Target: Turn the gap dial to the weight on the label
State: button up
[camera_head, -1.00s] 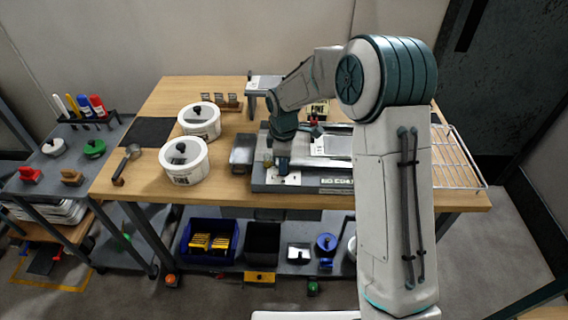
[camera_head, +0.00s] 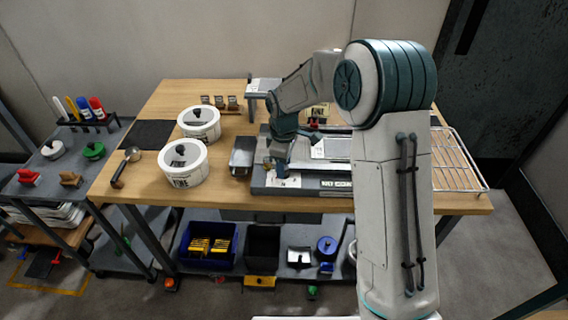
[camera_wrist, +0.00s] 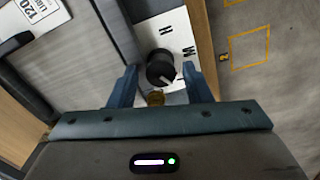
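The gap dial (camera_wrist: 160,68) is a round black knob with a pale pointer mark, on a white plate (camera_wrist: 178,38) printed with black letters, including H and M. In the wrist view my gripper (camera_wrist: 159,84) is open, its blue fingers apart on either side of the dial's near edge; I cannot tell whether they touch it. A small brass part (camera_wrist: 155,98) shows between the fingers. A white label (camera_wrist: 38,8) reading "120" is partly cut off at upper left. In the head view my gripper (camera_head: 280,170) is low over the machine's front left corner (camera_head: 262,186).
Two white lidded pots (camera_head: 184,168) (camera_head: 199,122) and a metal pan (camera_head: 242,155) stand left of the machine. A wire rack (camera_head: 458,160) lies to the right.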

dwell(0.3)
notch_tip(320, 180, up, 14)
dwell(0.4)
jog(key=shift+f, duration=0.1)
jog(key=s+d+r+m+t, duration=0.2)
jog(key=s+d+r+m, duration=0.2)
jog(key=s+d+m, duration=0.75)
jog(key=s+d+f+m, duration=0.1)
jog(key=s+d, duration=0.1)
jog(key=s, duration=0.5)
jog(key=s+d+f+m+t, duration=0.1)
jog(key=s+d+f+m, duration=0.1)
jog(key=s, duration=0.6)
jog(key=shift+f, duration=0.25)
